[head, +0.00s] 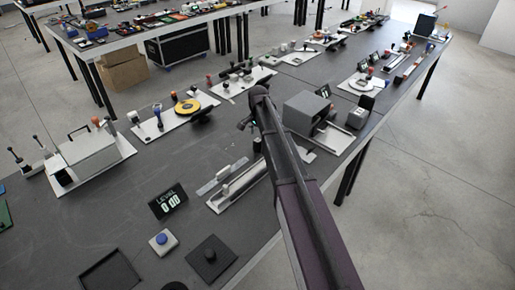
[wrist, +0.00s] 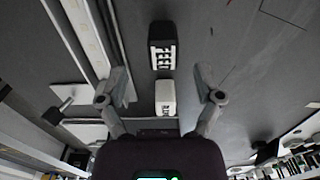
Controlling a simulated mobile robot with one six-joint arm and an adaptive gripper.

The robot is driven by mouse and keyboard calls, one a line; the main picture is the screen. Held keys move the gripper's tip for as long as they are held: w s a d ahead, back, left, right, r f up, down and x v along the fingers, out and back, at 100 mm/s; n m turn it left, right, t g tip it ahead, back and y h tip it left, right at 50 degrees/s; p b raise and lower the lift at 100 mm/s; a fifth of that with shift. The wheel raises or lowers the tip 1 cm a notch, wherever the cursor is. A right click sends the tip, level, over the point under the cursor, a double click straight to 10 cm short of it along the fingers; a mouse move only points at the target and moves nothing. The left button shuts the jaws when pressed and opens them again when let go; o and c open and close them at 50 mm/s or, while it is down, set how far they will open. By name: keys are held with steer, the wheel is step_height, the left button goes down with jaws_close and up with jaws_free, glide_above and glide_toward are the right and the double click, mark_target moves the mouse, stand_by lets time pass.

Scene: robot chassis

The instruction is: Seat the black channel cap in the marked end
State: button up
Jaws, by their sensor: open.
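My gripper (wrist: 161,76) is open in the wrist view, its two fingers apart with nothing between the tips. A black block with white FEED lettering (wrist: 161,46) lies ahead of the tips. A smaller white block with dark lettering (wrist: 165,98) lies below the gap between the fingers. I cannot tell whether either is the cap. A pale channel (wrist: 82,32) runs along the upper left, beside the left finger. In the head view a metal channel (head: 240,184) lies on a white base, partly behind my arm. No end mark or separate channel cap can be made out.
The dark table (head: 110,215) carries a LEVEL display (head: 168,202), a blue-button box (head: 162,242) and a black square plate with a knob (head: 210,257). A grey box (head: 306,112) stands right of my arm. Bare table lies left of the channel.

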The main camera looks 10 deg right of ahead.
mark_target(258, 140)
steer(key=shift+w+f+b, duration=0.1)
steer(key=shift+f+b, duration=1.35)
steer(key=shift+f, duration=0.3)
steer(key=c, duration=1.1)
